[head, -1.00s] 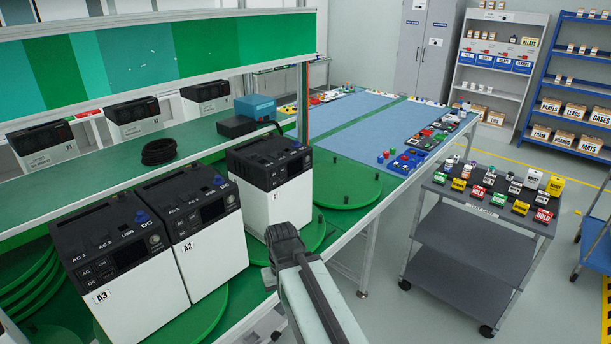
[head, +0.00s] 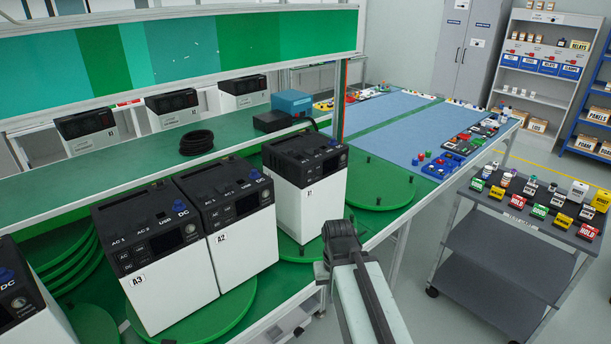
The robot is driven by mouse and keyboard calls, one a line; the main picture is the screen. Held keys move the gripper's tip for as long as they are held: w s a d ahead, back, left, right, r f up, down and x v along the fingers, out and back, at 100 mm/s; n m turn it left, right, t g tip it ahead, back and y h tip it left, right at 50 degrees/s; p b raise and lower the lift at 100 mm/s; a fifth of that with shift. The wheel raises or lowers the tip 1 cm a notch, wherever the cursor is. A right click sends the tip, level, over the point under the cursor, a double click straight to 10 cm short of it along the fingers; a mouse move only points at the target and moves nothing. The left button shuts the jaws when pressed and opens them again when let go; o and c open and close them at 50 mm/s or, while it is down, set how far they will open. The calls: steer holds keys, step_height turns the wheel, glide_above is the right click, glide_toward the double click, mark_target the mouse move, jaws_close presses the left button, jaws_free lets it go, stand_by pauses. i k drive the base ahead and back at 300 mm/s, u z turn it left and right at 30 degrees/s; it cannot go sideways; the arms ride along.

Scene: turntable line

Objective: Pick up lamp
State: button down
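I cannot make out a lamp for certain; the small parts on the far blue mats and on the cart are too small to tell. My gripper (head: 342,243) is at the lower middle of the head view, just right of the white-and-black unit A1 (head: 303,205). I see it from behind, and its fingers are hidden, so I cannot tell whether it is open or shut. Nothing shows held in it.
Units A2 (head: 243,245) and A3 (head: 170,290) stand on green turntables to the left. An empty green disc (head: 375,185) lies beyond the gripper. Blue mats (head: 385,135) hold small coloured parts. A grey cart (head: 500,270) carries labelled items at right, with floor between.

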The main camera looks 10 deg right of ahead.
mark_target(488, 169)
steer(key=z, duration=1.3)
steer(key=k, duration=1.3)
steer(key=z, duration=0.3)
steer(key=i, duration=1.5)
steer(key=z, duration=0.2)
steer(key=i, duration=1.95)
steer(key=u, duration=1.35)
steer(key=i, duration=1.3)
steer(key=u, duration=0.95)
